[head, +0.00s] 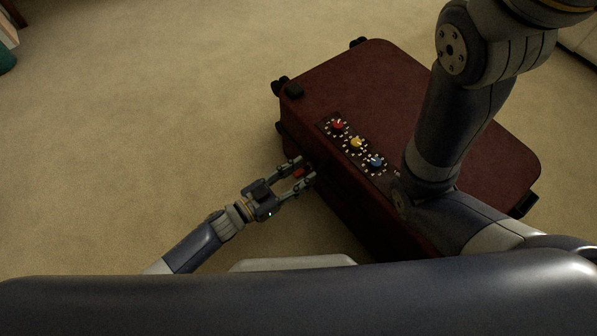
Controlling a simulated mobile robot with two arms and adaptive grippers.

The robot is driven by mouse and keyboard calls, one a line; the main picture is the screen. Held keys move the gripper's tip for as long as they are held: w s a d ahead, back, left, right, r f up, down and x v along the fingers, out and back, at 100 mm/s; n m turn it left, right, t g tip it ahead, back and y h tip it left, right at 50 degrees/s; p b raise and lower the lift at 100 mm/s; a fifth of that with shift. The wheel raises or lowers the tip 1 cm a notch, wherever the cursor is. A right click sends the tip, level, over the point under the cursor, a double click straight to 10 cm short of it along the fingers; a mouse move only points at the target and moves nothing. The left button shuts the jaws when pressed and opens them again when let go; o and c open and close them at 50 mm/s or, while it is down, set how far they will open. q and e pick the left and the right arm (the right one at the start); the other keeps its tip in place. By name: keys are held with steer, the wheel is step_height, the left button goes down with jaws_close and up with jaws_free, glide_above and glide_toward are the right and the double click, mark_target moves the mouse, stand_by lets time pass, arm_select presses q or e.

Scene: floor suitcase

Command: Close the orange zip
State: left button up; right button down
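The dark red suitcase (375,75) lies flat on the carpet. My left gripper (305,169) is at its near left side wall, with the fingertips close to the wall. Its two fingers are apart. A small red-orange piece (298,172), which may be the orange zip's pull, shows between them. I cannot tell whether the fingers touch it. The zip's track along the side is too dark to make out. My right arm crosses over the suitcase's right part and hides some of it; the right gripper is out of view.
A dark strip on the suitcase top carries a red dial (337,125), a yellow dial (357,143) and a blue dial (376,161). Black wheels (282,86) stick out at the far left end. The carpet (150,130) to the left is clear.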

arm_select(q)
steer(key=shift+a, duration=0.3)
steer(key=v, duration=1.1)
steer(key=shift+s, duration=0.3)
steer(key=shift+a, duration=0.2)
